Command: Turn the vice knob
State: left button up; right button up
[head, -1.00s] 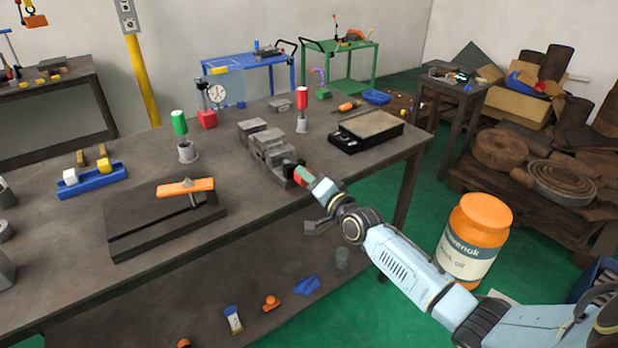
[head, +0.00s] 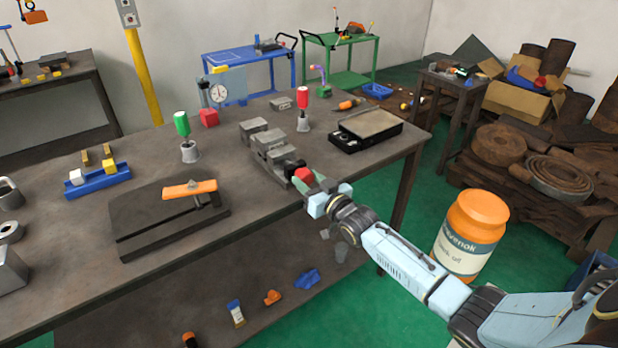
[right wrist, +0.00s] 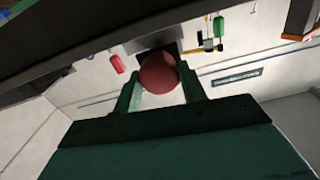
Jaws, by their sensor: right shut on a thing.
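The grey vice (head: 266,146) stands near the right front edge of the workbench. Its red round knob (head: 303,174) is at the end facing me, next to a black part. My right gripper (head: 308,179) is at the knob, coming in from the front right. In the right wrist view the red knob (right wrist: 158,74) sits between the two green fingers, which are shut on it. Its far side is hidden there. My left gripper is not in view.
On the workbench (head: 75,240) stand a green-handled tool (head: 183,127), a red-handled tool (head: 303,99), a black tray (head: 366,130) and a dark plate with an orange handle (head: 189,189). A large orange jar (head: 470,235) shows beyond my right arm.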

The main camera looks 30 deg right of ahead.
jog(key=n, duration=0.3)
jog(key=shift+p, duration=0.3)
jog(key=n, duration=0.3)
jog(key=shift+a+n, duration=0.1)
jog(key=shift+n, duration=0.2)
jog(key=n, duration=0.6)
jog(key=shift+f, duration=0.1)
jog(key=n+b, duration=0.1)
jog(key=n, duration=0.3)
jog(key=shift+f+n, duration=0.1)
jog(key=shift+n, duration=0.3)
jog(key=n+b, duration=0.1)
jog(key=n, duration=0.3)
jog(key=shift+b, duration=0.35)
jog(key=shift+n, duration=0.8)
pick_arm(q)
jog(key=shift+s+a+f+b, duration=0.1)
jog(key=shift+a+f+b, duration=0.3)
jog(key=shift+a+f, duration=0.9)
pick_arm(e)
jog(key=shift+n, duration=0.9)
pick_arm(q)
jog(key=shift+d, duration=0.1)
